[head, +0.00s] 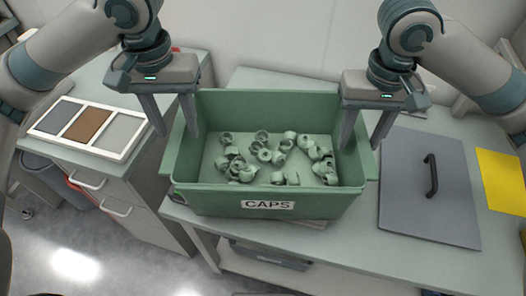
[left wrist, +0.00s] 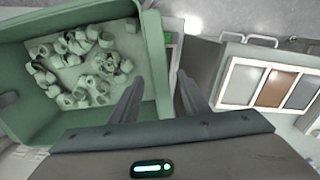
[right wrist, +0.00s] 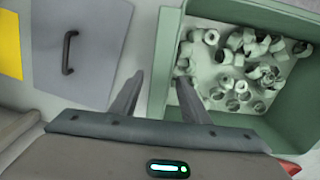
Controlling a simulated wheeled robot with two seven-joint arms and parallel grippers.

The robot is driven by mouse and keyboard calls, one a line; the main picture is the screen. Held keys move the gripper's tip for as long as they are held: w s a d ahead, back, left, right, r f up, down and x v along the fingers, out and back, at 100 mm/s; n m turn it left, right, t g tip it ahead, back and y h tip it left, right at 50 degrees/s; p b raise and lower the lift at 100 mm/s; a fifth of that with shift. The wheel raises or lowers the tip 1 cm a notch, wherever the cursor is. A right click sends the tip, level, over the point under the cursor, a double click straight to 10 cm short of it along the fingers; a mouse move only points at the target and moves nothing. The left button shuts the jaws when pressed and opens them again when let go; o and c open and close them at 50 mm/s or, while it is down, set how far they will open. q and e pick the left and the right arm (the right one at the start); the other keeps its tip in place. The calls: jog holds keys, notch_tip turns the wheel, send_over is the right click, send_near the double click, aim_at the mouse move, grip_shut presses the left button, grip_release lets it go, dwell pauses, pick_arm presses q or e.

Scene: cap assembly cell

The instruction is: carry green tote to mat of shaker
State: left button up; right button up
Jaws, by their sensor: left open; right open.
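The green tote (head: 205,200), labelled CAPS and holding several pale green caps, stands on the table in the middle of the head view. It also shows in the left wrist view (left wrist: 157,60) and the right wrist view (right wrist: 162,60). My left gripper (head: 177,134) is open at the tote's left end, one finger inside and one outside the wall. My right gripper (head: 361,148) is open at the right end, also straddling the wall. I cannot tell whether the fingers touch the walls. I cannot identify a shaker or its mat.
A grey plate with a dark handle (head: 410,205) lies right of the tote, with a yellow sheet (head: 502,181) beyond it. A white tray with three coloured panels (head: 127,153) lies on the drawer cabinet at left. A dark bin (head: 270,256) sits below the tabletop.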

pick_arm(q)
notch_tip(320, 180, up, 9)
jog(key=shift+r, duration=0.15)
dwell(0.4)
pick_arm(e)
jog(key=shift+r, duration=0.15)
notch_tip(320, 180, up, 12)
dwell(0.8)
dwell(0.5)
